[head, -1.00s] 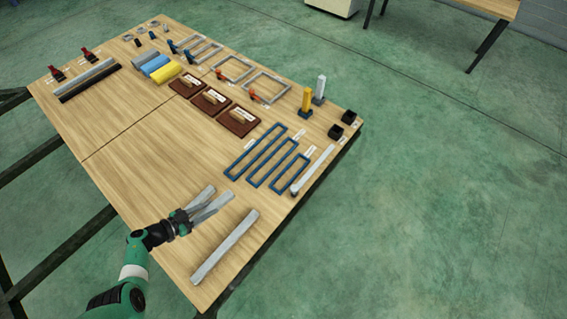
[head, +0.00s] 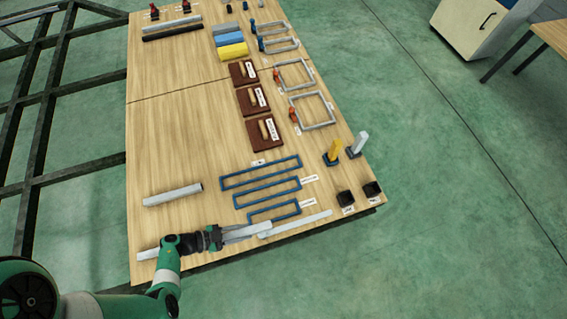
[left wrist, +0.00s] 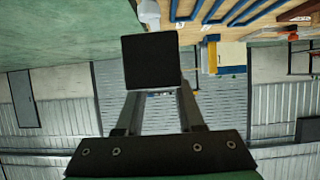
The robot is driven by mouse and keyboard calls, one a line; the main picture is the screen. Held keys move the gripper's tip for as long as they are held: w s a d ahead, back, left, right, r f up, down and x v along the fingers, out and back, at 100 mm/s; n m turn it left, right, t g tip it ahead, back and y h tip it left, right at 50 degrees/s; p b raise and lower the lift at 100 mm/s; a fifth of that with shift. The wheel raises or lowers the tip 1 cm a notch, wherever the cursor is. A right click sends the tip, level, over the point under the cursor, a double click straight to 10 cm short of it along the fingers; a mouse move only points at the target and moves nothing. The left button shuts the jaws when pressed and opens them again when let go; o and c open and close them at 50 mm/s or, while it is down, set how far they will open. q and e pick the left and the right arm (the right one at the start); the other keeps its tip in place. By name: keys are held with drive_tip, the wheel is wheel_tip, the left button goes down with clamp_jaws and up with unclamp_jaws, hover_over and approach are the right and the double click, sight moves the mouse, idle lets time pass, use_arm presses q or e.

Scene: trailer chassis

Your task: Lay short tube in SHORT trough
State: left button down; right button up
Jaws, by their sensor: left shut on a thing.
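My left gripper (head: 216,238) is shut on a short grey tube (head: 246,232), which points to the right, close to the near side of the blue troughs. In the left wrist view a dark square end face (left wrist: 150,62) of the tube shows between the fingers. The shortest blue trough (head: 250,219) is the nearest of three blue frames and looks empty. The middle trough (head: 267,193) and the longest trough (head: 260,172) lie beyond it. I cannot tell how high the tube is above the table. My right gripper is not in view.
A grey tube (head: 172,195) lies left of the troughs. Another tube (head: 148,254) lies partly behind my left arm. A pale bar (head: 300,222) lies along the near table edge. Black blocks (head: 346,198) and yellow and grey posts stand at right. The left middle of the table (head: 180,140) is clear.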

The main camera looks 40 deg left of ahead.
use_arm(q)
drive_tip(key=shift+s+a+r, duration=0.15)
drive_tip(key=shift+s+a, duration=0.05)
drive_tip(key=shift+s, duration=0.45)
drive_tip(key=shift+s+a, duration=0.2)
drive_tip(key=w+f+b, duration=0.5)
drive_tip(key=w+b, duration=0.1)
drive_tip(key=w, duration=0.2)
drive_tip(key=b, duration=0.6)
hover_over(271, 215)
drive_tip(key=s, duration=0.1)
wheel_tip(271, 215, down, 4)
drive_tip(key=shift+f, duration=0.2)
drive_tip(key=shift+w+a, duration=0.1)
drive_tip(key=shift+w, duration=0.05)
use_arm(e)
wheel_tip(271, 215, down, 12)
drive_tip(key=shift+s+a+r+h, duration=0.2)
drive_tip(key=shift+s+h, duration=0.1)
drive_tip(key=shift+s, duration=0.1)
